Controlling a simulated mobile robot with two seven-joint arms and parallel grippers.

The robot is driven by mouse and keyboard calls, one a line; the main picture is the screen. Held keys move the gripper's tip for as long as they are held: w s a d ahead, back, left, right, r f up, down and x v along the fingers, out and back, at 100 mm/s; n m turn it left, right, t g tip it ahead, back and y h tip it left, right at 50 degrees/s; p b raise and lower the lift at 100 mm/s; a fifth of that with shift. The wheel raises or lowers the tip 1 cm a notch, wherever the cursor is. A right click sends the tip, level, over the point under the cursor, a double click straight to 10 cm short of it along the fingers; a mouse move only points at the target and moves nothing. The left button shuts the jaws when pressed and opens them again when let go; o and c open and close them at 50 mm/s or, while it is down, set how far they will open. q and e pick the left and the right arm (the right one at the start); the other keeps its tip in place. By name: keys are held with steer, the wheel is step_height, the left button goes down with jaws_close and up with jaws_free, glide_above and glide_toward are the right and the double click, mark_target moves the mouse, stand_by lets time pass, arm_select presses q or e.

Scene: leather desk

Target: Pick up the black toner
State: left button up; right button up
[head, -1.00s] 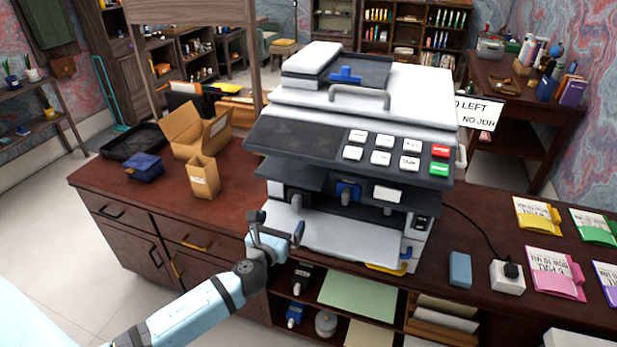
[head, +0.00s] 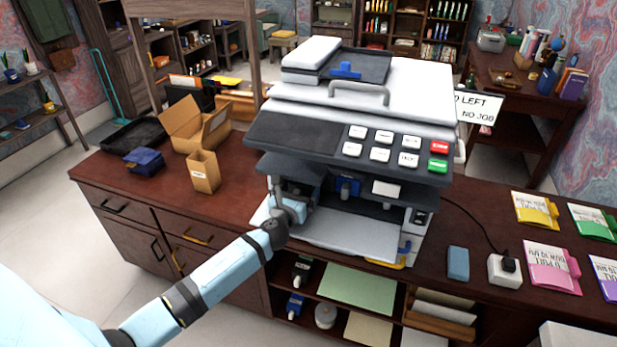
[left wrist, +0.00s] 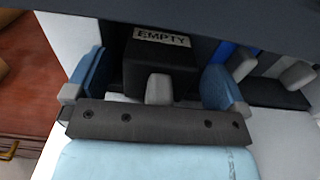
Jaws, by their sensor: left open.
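The black toner (left wrist: 160,68) is a dark block with a label reading EMPTY and a grey knob at its front, seen in the left wrist view inside the printer (head: 350,110). My left gripper (left wrist: 155,85) is open, with a blue-padded finger on each side of the toner; I cannot tell whether they touch it. In the head view my left gripper (head: 292,198) reaches into the printer's left front opening and hides the toner there. A blue toner (head: 347,188) sits in the slot to the right. My right gripper is not in view.
The printer's panel overhangs the opening from above, and an open white flap (head: 350,236) lies below. Cardboard boxes (head: 204,171) stand to the left on the desk.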

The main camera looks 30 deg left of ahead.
arm_select(q)
steer(key=shift+c, duration=0.2)
steer(key=c, duration=1.1)
steer(key=shift+r, duration=0.1)
